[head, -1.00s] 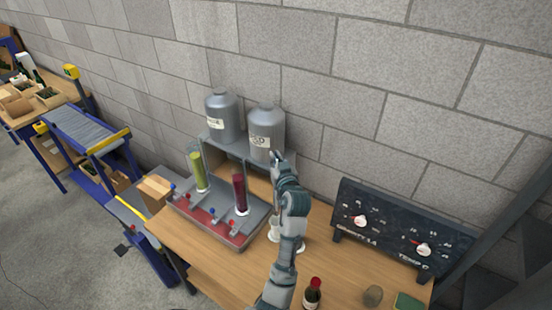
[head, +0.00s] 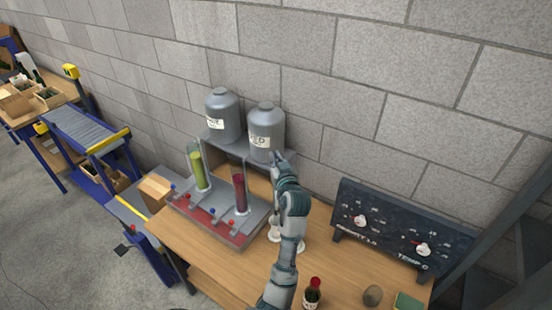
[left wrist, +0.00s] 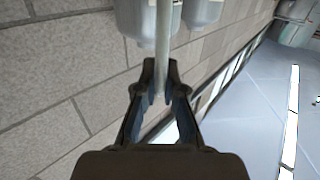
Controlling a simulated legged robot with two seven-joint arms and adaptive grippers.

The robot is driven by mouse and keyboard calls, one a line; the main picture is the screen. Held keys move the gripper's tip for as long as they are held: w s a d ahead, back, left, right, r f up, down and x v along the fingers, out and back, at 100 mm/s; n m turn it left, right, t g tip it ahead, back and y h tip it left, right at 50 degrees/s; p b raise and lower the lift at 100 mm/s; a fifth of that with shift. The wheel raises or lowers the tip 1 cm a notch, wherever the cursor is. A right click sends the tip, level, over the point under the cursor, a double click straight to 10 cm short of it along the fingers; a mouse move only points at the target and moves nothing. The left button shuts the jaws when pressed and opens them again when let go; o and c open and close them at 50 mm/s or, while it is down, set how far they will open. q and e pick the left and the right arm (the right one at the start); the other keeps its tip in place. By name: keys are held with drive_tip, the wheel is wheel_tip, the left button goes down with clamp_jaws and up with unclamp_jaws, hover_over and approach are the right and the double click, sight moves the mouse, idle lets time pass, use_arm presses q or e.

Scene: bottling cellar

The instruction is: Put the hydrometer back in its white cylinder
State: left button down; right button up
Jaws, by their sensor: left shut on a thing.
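My left gripper (head: 277,157) is raised over the bench in front of the grey tank marked with a label ending in D. In the left wrist view, my left gripper (left wrist: 162,90) is shut on a thin pale upright rod, which looks like the hydrometer (left wrist: 163,45). A small white vessel (head: 274,233) stands on the bench, partly behind my arm. It may be the white cylinder; another pale object shows just right of the arm. My right gripper is not in view.
Left of the arm, a rack (head: 224,228) holds a green-filled tube (head: 200,172) and a red-filled tube (head: 240,192). Two grey tanks (head: 222,115) stand behind. A dark dial panel (head: 395,230) is at right. A dark bottle (head: 312,294) stands at the front.

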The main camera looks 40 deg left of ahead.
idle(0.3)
use_arm(q)
drive_tip(key=shift+f+b, duration=0.65)
drive_tip(key=shift+f, duration=0.25)
idle(0.5)
drive_tip(key=shift+f+b, duration=0.8)
drive_tip(key=shift+f, duration=0.3)
drive_tip(key=shift+f+b, duration=1.15)
drive_tip(key=shift+f, duration=0.35)
idle(0.4)
drive_tip(key=shift+f+b, duration=1.8)
drive_tip(key=shift+f, duration=0.7)
